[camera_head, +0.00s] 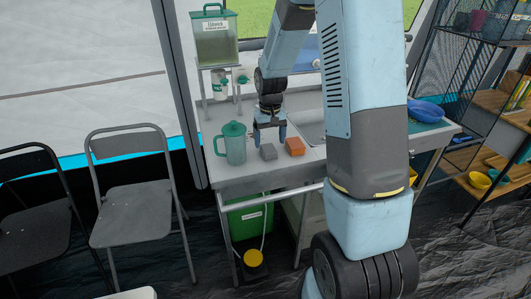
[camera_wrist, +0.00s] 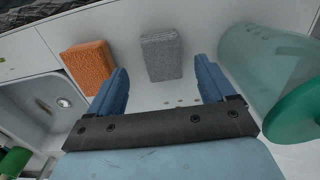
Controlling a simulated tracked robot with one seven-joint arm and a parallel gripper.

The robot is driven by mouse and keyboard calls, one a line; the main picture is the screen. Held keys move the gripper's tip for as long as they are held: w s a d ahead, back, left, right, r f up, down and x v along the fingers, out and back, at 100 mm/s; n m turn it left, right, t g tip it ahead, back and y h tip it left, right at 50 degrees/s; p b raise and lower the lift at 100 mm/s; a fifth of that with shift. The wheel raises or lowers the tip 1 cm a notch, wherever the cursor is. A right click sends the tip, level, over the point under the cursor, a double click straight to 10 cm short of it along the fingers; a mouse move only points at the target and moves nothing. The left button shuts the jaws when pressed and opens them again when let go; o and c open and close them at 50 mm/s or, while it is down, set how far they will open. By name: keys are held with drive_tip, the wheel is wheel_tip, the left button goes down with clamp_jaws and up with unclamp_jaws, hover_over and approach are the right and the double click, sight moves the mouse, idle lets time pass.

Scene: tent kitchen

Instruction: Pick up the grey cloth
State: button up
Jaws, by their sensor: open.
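The grey cloth (camera_head: 268,152) is a small folded block lying on the counter, near its front edge. In the wrist view the grey cloth (camera_wrist: 161,57) lies just ahead of my fingers, roughly in line with the gap between them. My gripper (camera_head: 269,132) is open and empty above the counter, behind the cloth in the head view. Its two blue fingers also show in the wrist view (camera_wrist: 165,85), apart from the cloth.
An orange block-like sponge or cloth (camera_head: 294,146) lies close to the right of the grey one. A green lidded jug (camera_head: 233,143) stands to the left. A sink (camera_wrist: 42,110) is beyond the orange one. A water container (camera_head: 215,40) stands at the back.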

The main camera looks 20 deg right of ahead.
sight(269, 147)
drive_tip(key=shift+w+a+f, duration=0.1)
drive_tip(key=shift+w+f, duration=0.05)
drive_tip(key=shift+f, duration=1)
drive_tip(key=shift+w+f, duration=0.1)
drive_tip(key=shift+f, duration=1)
drive_tip(key=shift+c, duration=0.3)
drive_tip(key=c, duration=1.1)
drive_tip(key=shift+o, duration=0.2)
drive_tip(key=shift+r, duration=0.15)
